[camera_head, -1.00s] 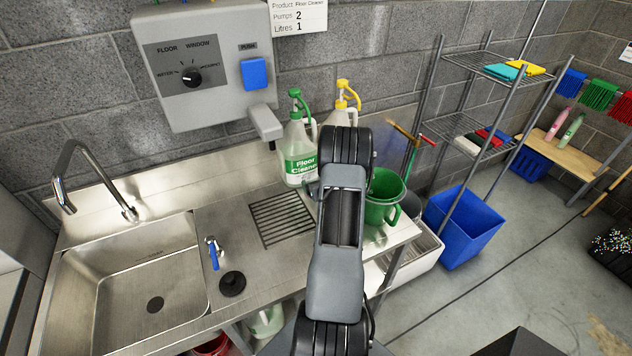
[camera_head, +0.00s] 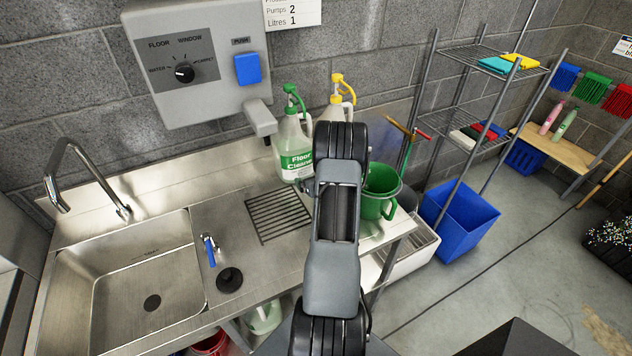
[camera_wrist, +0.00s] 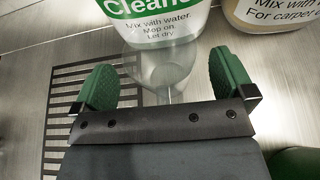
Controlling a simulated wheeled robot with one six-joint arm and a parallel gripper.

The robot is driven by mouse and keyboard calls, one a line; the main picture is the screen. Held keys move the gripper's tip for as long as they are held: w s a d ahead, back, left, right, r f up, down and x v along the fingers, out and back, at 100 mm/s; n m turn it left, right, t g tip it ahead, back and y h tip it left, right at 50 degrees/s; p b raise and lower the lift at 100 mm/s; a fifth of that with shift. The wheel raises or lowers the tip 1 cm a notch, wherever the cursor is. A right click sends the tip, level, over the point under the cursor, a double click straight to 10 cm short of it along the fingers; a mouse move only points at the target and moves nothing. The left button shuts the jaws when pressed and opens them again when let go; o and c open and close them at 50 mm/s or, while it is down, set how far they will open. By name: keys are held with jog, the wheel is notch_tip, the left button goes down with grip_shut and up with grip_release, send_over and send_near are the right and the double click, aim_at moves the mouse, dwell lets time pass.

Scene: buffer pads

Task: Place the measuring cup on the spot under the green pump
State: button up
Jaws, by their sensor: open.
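The clear measuring cup (camera_wrist: 160,72) stands in the wrist view just in front of the floor cleaner bottle, with a thin handle toward me. My gripper (camera_wrist: 165,78) has two green finger pads spread apart, and the cup is between and slightly beyond them, with gaps on both sides. The white floor cleaner bottle (camera_head: 295,150) has a green pump (camera_head: 292,98) and stands at the back of the steel counter; its label also shows in the wrist view (camera_wrist: 158,18). In the head view my arm hides the gripper, and the cup cannot be made out.
A bottle with a yellow pump (camera_head: 338,92) stands right of the green one. A wall dispenser (camera_head: 200,60) hangs above.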

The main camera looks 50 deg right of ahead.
jog(key=b+v, duration=0.2)
jog(key=v, duration=1)
jog(key=w+a+r+n+g+y, duration=0.15)
jog(key=a+r+n+y, duration=0.25)
jog(key=a+n, duration=0.4)
jog(key=w+a+r+n+g+y, duration=0.1)
jog(key=w+a+r+n+y, duration=0.3)
jog(key=a, duration=0.6)
jog(key=w+a+r+n+g+y, duration=0.1)
jog(key=a+r+n+y, duration=0.2)
jog(key=a+n, duration=0.5)
jog(key=s+a+r+n+g+h, duration=0.2)
jog(key=s+a+r+n+h, duration=0.1)
jog(key=n, duration=0.7)
jog(key=s+a+r+n+g+h, duration=0.2)
jog(key=s+a+r+n+h, duration=0.1)
jog(key=s+a+n, duration=0.3)
jog(key=s+n, duration=0.2)
jog(key=n, duration=0.2)
jog(key=shift+s+a+r, duration=0.25)
jog(key=shift+s+a, duration=0.1)
